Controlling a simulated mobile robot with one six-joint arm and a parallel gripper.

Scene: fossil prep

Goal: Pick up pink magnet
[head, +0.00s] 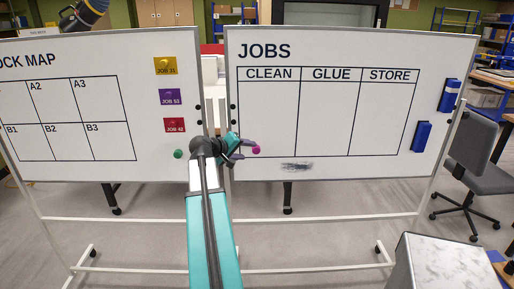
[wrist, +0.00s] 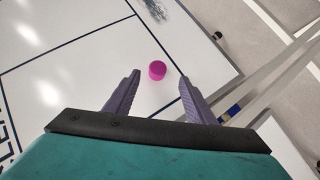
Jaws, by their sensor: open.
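In the wrist view the pink magnet (wrist: 157,70) lies between and a little beyond the two purple fingers. My gripper (head: 246,150) is open and empty, its fingers pointing at the magnet. The wrist view shows my gripper (wrist: 158,82) with a wide gap on both sides of the magnet. I see no finger touching it.
Yellow, purple and red job cards (head: 174,97) hang there too. Blue erasers (head: 422,136) are on the JOBS board's right. A dark smudge (head: 297,167) is near the magnet.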

